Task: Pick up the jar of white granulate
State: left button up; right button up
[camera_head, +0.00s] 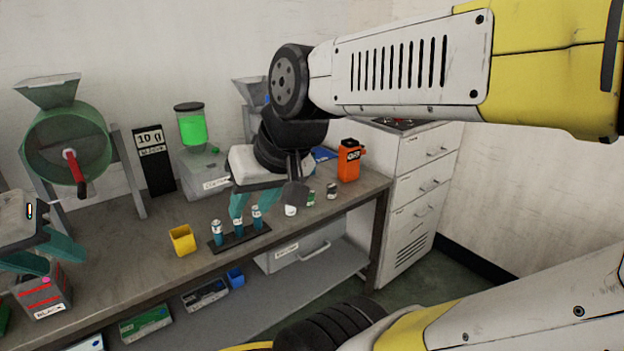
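A small jar with white contents (291,210) stands on the workbench near its front edge, right of the vial rack.
An orange container (349,160) stands behind the jars. A hopper machine (68,145) and a green-filled dispenser (191,127) stand at the back. Drawers (420,180) flank the bench.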

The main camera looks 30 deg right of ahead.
aim_at(290, 212)
jog(key=i+l+z, duration=0.35)
jog(key=i+l, duration=0.2)
jog(key=i+l+z, duration=0.35)
jog(key=i+l, duration=0.3)
